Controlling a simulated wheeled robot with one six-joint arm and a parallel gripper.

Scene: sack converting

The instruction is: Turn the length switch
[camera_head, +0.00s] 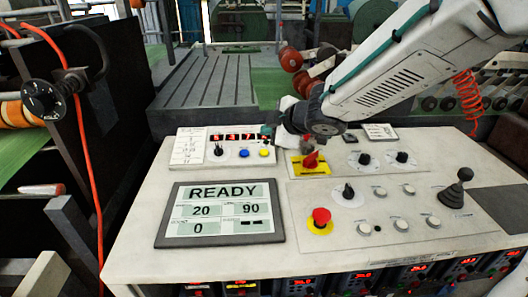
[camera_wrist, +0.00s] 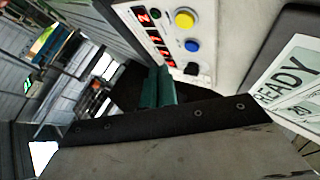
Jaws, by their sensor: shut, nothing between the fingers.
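A white counter panel (camera_head: 240,147) with red digits stands at the back left of the console. It carries a black switch (camera_head: 218,150), a blue button and a yellow button. In the wrist view the black switch (camera_wrist: 191,68) shows by the blue button (camera_wrist: 193,46) and yellow button (camera_wrist: 184,20). I cannot read which control is labelled length. My gripper (camera_head: 266,131) is above the panel's right end, its teal fingertips (camera_wrist: 160,84) together and empty. In the wrist view they point toward the digits' side of the panel; I cannot tell whether they touch it.
A red rotary switch (camera_head: 311,161) on a yellow plate is right of the panel. Black knobs (camera_head: 364,159), a red emergency button (camera_head: 321,216) and a joystick (camera_head: 453,195) stand farther right and forward. A READY display (camera_head: 175,236) fills the front left.

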